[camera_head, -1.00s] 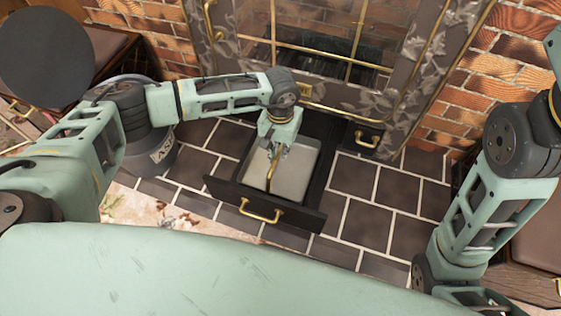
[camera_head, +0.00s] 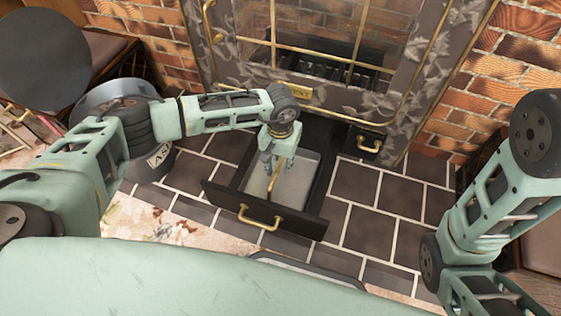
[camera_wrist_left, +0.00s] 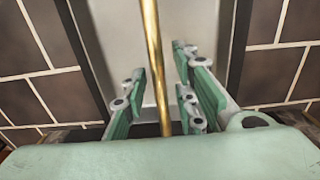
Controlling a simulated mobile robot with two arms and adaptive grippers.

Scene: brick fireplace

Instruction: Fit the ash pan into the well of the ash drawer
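The dark ash drawer (camera_head: 240,197) stands pulled out below the fireplace, with a brass handle on its front. The pale grey ash pan (camera_head: 303,177) lies inside the drawer's walls; whether it sits fully down in the well I cannot tell. Its brass bar handle (camera_wrist_left: 152,50) runs lengthwise across the left wrist view. My left gripper (camera_head: 276,162) is over the pan, pointing down. In the left wrist view its fingers (camera_wrist_left: 159,75) are apart, one on each side of the bar, with gaps showing. My right gripper is out of view; only my right arm shows.
The glass-doored fireplace (camera_head: 300,45) rises behind the drawer. A small brass catch (camera_head: 369,144) is right of it. A round grey bucket (camera_head: 150,165) stands left of the drawer, near my left arm. Dark floor tiles (camera_head: 367,183) to the right are clear.

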